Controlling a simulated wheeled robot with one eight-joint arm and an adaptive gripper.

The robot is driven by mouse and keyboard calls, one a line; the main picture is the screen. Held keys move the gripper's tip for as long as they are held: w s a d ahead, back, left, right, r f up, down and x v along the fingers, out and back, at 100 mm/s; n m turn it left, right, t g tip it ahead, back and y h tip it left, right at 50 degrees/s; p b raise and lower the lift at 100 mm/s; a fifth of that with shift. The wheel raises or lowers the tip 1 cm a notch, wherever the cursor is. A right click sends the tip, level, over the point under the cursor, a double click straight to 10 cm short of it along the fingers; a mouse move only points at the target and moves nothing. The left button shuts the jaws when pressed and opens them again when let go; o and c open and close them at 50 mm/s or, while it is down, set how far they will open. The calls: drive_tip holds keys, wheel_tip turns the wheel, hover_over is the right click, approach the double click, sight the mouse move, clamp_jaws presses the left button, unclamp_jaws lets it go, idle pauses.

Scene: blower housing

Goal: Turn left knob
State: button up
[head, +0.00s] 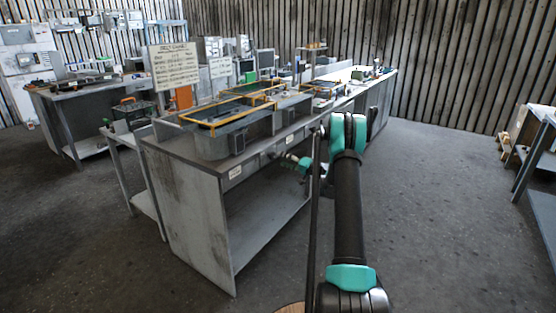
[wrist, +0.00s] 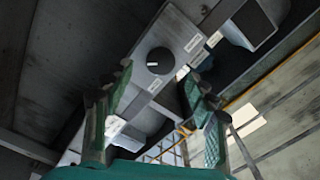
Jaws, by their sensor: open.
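A round dark knob (wrist: 160,61) with a small white mark sits on a grey panel (wrist: 187,30) in the wrist view. My gripper (wrist: 156,79) is open, with one green finger on each side below the knob. The knob shows beyond the gap between the fingertips, and nothing is held. I cannot tell the exact distance to it. In the head view my gripper (head: 303,164) is small and partly hidden by my arm, close to the front edge of the workbench (head: 192,205). I cannot tell there which knob it faces.
An orange-rimmed grey housing (head: 225,133) stands on the workbench, with more equipment to its right. A lettered sign (head: 175,66) stands behind it. A lower shelf (head: 262,238) spans under the top. The floor right of my arm is open up to another table (head: 535,150).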

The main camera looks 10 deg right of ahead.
drive_tip(key=v, duration=0.7)
drive_tip(key=shift+s+d, duration=0.2)
drive_tip(key=shift+s, duration=0.05)
